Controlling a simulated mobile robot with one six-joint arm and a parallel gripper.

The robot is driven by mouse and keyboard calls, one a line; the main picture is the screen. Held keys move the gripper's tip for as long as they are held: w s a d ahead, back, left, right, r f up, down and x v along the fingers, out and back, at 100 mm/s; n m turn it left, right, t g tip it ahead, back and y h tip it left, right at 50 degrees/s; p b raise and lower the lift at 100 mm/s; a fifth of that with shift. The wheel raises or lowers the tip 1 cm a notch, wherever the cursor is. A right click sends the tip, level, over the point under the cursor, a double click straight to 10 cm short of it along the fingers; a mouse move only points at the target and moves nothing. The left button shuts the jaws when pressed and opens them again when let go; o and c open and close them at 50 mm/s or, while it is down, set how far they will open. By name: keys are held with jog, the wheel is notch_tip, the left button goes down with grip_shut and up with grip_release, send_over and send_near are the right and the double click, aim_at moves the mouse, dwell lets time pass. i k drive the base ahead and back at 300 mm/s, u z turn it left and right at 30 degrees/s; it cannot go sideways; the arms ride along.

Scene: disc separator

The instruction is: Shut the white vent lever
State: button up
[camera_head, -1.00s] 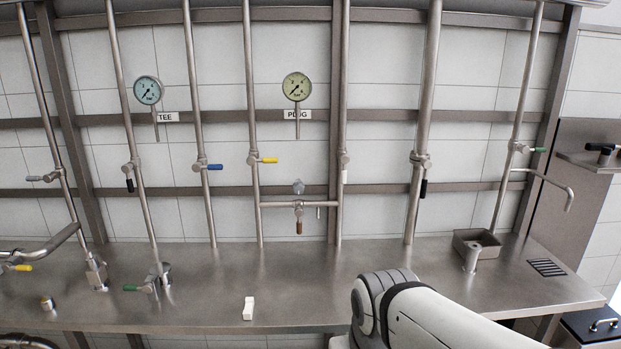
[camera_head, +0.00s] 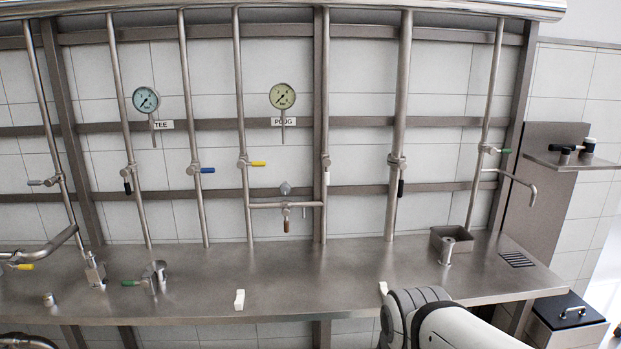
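The white lever (camera_head: 327,177) is on a valve of the vertical steel pipe right of the yellow-faced gauge. It is small and hangs downward, roughly along the pipe. The valve body (camera_head: 326,160) sits just above it. My arm shows at the lower right, in front of the bench and well below and right of the lever. My gripper is outside the frame, so I cannot see its fingers.
Other valves have blue (camera_head: 207,170), yellow (camera_head: 258,163) and black levers (camera_head: 401,187). A steel bench (camera_head: 300,270) runs below, with two small white pieces (camera_head: 239,299) (camera_head: 383,288) near its front edge. A small basin (camera_head: 452,240) stands at right.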

aim_at(327, 162)
jog(key=i, duration=0.85)
